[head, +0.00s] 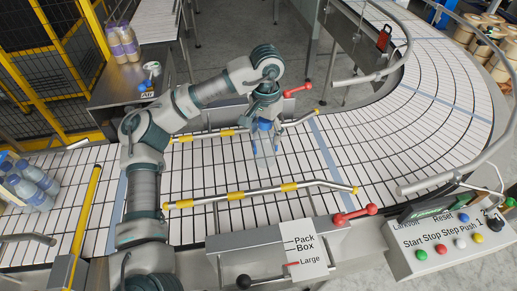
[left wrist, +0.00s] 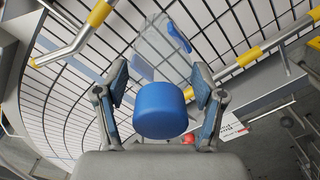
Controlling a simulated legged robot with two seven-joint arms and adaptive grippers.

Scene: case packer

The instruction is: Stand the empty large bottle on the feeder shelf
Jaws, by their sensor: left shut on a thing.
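My left gripper (head: 265,118) is above the conveyor, shut on the clear, empty large bottle (head: 268,143). In the left wrist view the bottle's blue cap (left wrist: 165,110) is between the two fingers (left wrist: 162,88), and its see-through body (left wrist: 160,48) extends beyond them over the belt. The bottle hangs between the two guide rails; whether its base touches the belt is hard to tell. My right gripper is out of view.
The white slatted conveyor (head: 370,140) curves away at right. Yellow-sleeved rails (head: 255,192) flank the bottle. Several blue-capped bottles (head: 30,187) are at the left. A button panel (head: 445,240) is at front right. A yellow fence (head: 50,100) is behind my arm.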

